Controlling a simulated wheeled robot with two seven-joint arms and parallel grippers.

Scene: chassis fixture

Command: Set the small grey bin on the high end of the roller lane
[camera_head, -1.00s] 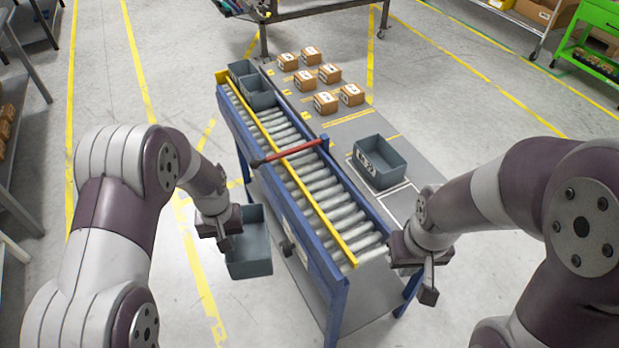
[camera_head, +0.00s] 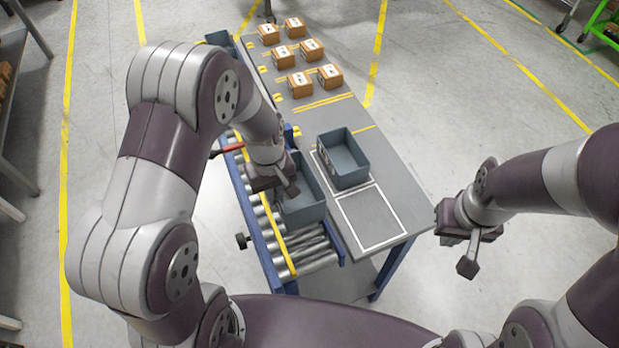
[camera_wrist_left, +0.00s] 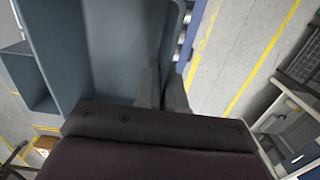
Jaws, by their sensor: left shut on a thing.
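A small grey bin (camera_head: 305,211) is over the near part of the roller lane (camera_head: 312,257), close to its right rail. I cannot tell whether it touches the rollers. My left gripper (camera_head: 286,188) is shut on the bin's wall at the left side. In the left wrist view the bin (camera_wrist_left: 95,60) fills the upper left, with its wall between the two fingers (camera_wrist_left: 162,90). The arm hides the middle of the lane. My right gripper (camera_head: 468,254) hangs right of the grey table, away from the bins; its finger gap is unclear.
Another grey bin (camera_head: 345,166) stands on the grey table (camera_head: 405,215), close to the held bin's right. A white-outlined square (camera_head: 370,218) in front of it is empty. Several cartons (camera_head: 300,84) stand farther back. A red bar (camera_head: 229,149) shows at the lane's left.

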